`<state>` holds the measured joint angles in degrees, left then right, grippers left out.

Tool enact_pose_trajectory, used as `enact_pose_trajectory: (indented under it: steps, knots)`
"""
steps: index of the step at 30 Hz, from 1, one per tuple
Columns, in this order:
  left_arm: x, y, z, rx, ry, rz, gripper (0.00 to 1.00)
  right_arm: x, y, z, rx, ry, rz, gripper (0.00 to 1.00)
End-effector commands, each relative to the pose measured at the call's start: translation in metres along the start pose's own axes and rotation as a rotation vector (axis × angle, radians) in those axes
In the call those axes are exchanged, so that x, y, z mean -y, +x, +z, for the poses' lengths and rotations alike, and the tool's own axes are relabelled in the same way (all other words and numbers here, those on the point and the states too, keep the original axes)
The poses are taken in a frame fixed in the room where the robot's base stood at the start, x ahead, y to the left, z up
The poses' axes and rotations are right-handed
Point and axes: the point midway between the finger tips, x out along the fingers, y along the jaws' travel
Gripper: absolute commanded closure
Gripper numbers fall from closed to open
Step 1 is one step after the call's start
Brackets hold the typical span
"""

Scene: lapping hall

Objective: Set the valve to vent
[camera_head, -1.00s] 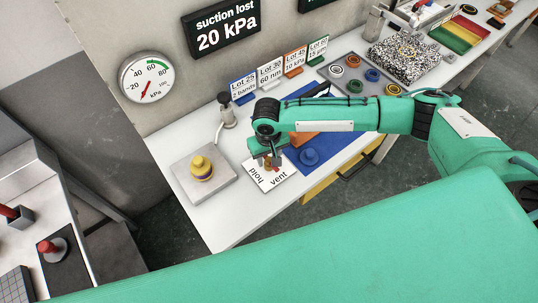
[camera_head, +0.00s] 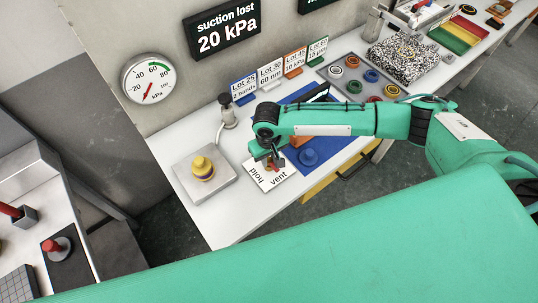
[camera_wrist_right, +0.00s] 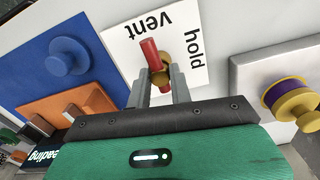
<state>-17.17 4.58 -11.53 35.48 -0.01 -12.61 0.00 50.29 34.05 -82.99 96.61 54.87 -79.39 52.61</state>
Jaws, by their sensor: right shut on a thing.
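The valve (camera_wrist_right: 152,56) has a red lever on a brass body. It stands on a white card (camera_wrist_right: 118,45) printed "vent" and "hold". In the right wrist view the lever's free end points toward "vent". My right gripper (camera_wrist_right: 160,90) is shut on the lever, one finger on each side. In the head view the right gripper (camera_head: 272,163) is over the card (camera_head: 262,182) and hides most of the valve. My left gripper is not in view.
A yellow-topped piece (camera_head: 202,166) sits on a grey plate left of the card. A blue mat (camera_head: 328,158) with a blue knobbed disc (camera_head: 309,156) lies to the right. The wall gauge (camera_head: 148,78) and the display (camera_head: 222,36) reading "20 kPa" hang behind.

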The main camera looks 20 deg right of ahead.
Motion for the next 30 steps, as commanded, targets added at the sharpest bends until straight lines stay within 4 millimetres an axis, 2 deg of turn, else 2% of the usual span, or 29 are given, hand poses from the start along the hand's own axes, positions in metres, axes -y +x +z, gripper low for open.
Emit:
enact_pose_trajectory:
  steps: [7, 8, 11, 19, 23, 26, 30]
  knots:
    - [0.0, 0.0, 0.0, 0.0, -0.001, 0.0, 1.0, -0.001, 0.0, -0.001, -0.001, -0.004, 0.001, 1.0]
    - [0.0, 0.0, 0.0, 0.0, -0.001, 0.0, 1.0, -0.001, 0.0, -0.001, -0.001, -0.004, 0.001, 0.77]
    - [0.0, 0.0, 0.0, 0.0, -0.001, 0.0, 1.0, 0.0, 0.0, -0.001, -0.002, -0.004, 0.001, 0.57]
    - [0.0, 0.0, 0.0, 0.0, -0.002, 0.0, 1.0, 0.0, 0.0, -0.001, -0.001, -0.004, 0.001, 0.57]
    - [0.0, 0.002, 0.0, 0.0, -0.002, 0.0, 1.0, 0.0, -0.007, -0.001, -0.002, -0.003, 0.0, 0.57]
    - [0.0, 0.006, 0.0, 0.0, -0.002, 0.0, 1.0, 0.0, -0.021, -0.002, -0.005, -0.004, -0.001, 0.57]
    - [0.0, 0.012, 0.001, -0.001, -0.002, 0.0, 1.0, 0.0, -0.051, -0.001, -0.005, -0.006, -0.001, 0.57]
